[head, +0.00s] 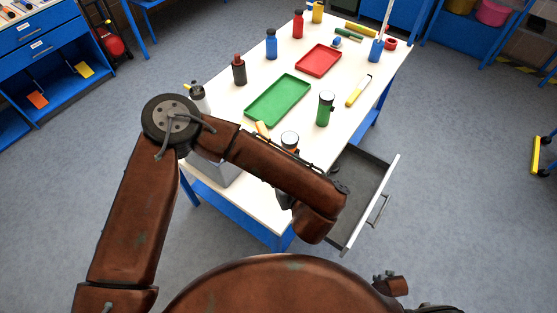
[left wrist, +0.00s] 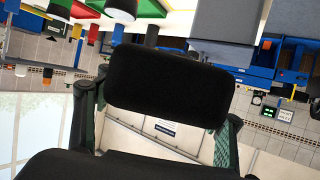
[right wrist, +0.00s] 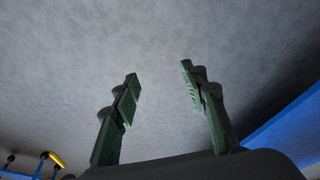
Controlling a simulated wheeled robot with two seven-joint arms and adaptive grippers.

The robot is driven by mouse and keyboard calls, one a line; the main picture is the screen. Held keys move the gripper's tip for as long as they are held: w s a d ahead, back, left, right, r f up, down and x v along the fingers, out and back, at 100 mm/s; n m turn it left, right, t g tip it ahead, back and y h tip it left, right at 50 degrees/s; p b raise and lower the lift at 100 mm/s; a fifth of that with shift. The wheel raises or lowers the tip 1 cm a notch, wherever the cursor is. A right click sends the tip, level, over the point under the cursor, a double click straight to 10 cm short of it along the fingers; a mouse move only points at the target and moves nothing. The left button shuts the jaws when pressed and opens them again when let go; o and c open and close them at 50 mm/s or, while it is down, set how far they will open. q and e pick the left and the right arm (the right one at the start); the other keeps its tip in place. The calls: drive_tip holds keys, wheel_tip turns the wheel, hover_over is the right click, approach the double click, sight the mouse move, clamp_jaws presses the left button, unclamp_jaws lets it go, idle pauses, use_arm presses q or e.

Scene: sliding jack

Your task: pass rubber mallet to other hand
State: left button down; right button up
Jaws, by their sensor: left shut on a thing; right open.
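The rubber mallet's black head (left wrist: 165,88) fills the middle of the left wrist view. My left gripper (left wrist: 156,110) is shut on it, with a finger at each side. The mallet's handle cannot be made out. In the head view my left arm hides most of this gripper, near the table's front end. My right gripper (right wrist: 160,76) is open and empty in the right wrist view, with only grey floor beyond its fingertips. It is away from the mallet.
A grey drawer (head: 360,190) stands open at the table's right side.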

drive_tip(key=s+a+f+n+g+y, duration=0.1)
drive_tip(key=s+a+f, duration=0.3)
drive_tip(key=s+a, duration=0.5)
drive_tip(key=s+a+f+n+g, duration=0.1)
drive_tip(key=s+a+f+n, duration=0.2)
drive_tip(key=s+a, duration=0.6)
drive_tip(key=s+f, duration=0.1)
drive_tip(key=s, duration=0.4)
drive_tip(key=shift+a+y, duration=0.2)
drive_tip(key=shift+y, duration=0.2)
